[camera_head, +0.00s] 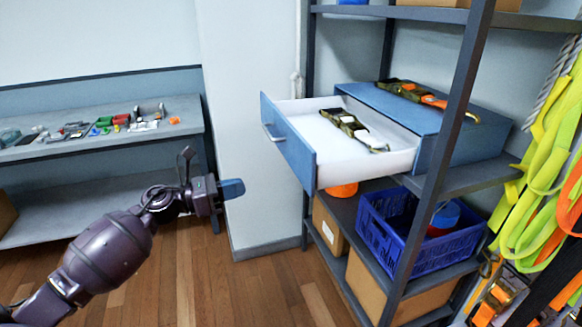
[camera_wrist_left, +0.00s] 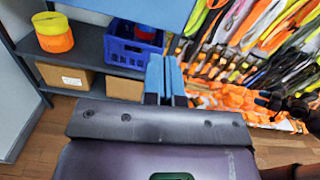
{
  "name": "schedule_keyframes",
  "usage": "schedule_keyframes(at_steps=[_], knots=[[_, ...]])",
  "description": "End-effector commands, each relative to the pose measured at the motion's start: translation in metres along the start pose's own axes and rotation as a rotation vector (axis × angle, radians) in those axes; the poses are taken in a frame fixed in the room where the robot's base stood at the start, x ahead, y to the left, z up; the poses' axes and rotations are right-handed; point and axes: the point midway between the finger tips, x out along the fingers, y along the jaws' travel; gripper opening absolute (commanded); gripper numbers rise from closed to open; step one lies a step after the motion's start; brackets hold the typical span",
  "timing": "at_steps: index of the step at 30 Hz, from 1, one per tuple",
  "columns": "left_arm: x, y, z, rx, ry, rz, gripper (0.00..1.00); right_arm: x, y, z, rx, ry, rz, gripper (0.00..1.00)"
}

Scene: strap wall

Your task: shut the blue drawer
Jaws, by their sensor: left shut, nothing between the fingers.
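The blue drawer (camera_head: 289,142) stands pulled out of its blue cabinet (camera_head: 465,142) on the shelf rack. Its front has a pale handle (camera_head: 272,131). A green and orange strap item (camera_head: 353,129) lies in its white inside. My left gripper (camera_head: 232,188) is shut and empty, to the left of the drawer front, lower in the picture and apart from it. In the left wrist view the shut blue fingers (camera_wrist_left: 166,75) point toward the rack, and a blue panel (camera_wrist_left: 150,10), probably the drawer front, crosses the top.
A dark rack post (camera_head: 448,130) stands in front of the cabinet. Below are a blue crate (camera_head: 400,240), cardboard boxes (camera_head: 328,226) and an orange roll (camera_head: 342,190). Straps (camera_head: 545,170) hang at right. A bench (camera_head: 100,145) with small items is at left. The floor between is clear.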

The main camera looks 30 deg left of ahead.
Motion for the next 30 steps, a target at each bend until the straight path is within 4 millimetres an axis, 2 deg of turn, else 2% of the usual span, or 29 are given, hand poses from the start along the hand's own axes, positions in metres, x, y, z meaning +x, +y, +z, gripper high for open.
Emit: schedule_keyframes(at_steps=[3,8,14,24,30], knots=[[0.002,0.004,0.01,0.093,0.032,-0.02,0.0,-0.003,0.001,0.003,0.001,-0.01,0.001,0.78],[0.015,0.004,0.011,0.106,0.035,-0.024,0.0,-0.006,0.002,0.007,0.0,-0.023,0.003,0.78],[0.049,0.003,0.011,0.102,0.032,-0.024,0.0,-0.012,0.004,-0.001,-0.003,-0.02,0.004,0.78],[0.108,0.002,0.008,0.099,0.032,-0.022,0.0,-0.016,0.005,-0.026,-0.007,0.009,0.003,0.78],[0.131,0.001,0.006,0.098,0.033,-0.022,0.0,-0.017,0.006,-0.036,-0.008,0.018,0.002,0.78]])
